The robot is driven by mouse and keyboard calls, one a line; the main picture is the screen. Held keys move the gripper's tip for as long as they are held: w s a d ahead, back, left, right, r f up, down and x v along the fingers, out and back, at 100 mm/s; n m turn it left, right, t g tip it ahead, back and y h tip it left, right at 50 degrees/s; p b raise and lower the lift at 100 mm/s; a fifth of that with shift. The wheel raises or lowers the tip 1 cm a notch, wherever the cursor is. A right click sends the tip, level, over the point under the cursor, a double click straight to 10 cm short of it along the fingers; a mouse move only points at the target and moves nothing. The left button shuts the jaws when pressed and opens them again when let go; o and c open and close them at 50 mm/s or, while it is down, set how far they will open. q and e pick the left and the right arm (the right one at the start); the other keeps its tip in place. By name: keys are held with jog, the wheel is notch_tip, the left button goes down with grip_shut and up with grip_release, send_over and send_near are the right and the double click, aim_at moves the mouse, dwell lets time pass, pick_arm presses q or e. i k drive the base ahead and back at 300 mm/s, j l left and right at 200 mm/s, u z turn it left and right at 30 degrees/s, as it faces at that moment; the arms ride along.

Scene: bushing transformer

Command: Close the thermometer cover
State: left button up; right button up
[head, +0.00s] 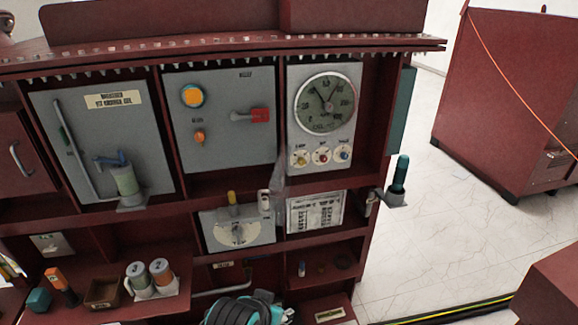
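A round dial gauge (325,105) with a dark green face and pale rim sits on a grey panel at the upper right of the dark red cabinet; it looks like the thermometer. Its face, needle and scale show plainly. A dark teal panel (403,110) stands nearly edge-on at the cabinet's right side, apart from the dial. I cannot tell whether this is the thermometer cover. A thin, pale translucent shape (278,178) shows below left of the dial, too unclear to identify. Neither of my grippers is in view.
The red cabinet (180,195) fills the left and middle. A grey panel has a red handle (259,115). A teal cylinder (400,175) juts out at right. Coiled black hose (245,312) lies at the bottom. A red box (510,100) stands beyond clear white floor (440,215).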

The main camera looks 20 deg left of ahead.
aim_at(273, 190)
jog(key=k+j, duration=0.1)
jog(key=j, duration=0.2)
jog(key=k+j, duration=0.1)
jog(key=j, duration=0.25)
jog(key=k+j+u, duration=0.1)
jog(key=j, duration=0.2)
jog(key=k+j, duration=0.1)
jog(key=j, duration=0.25)
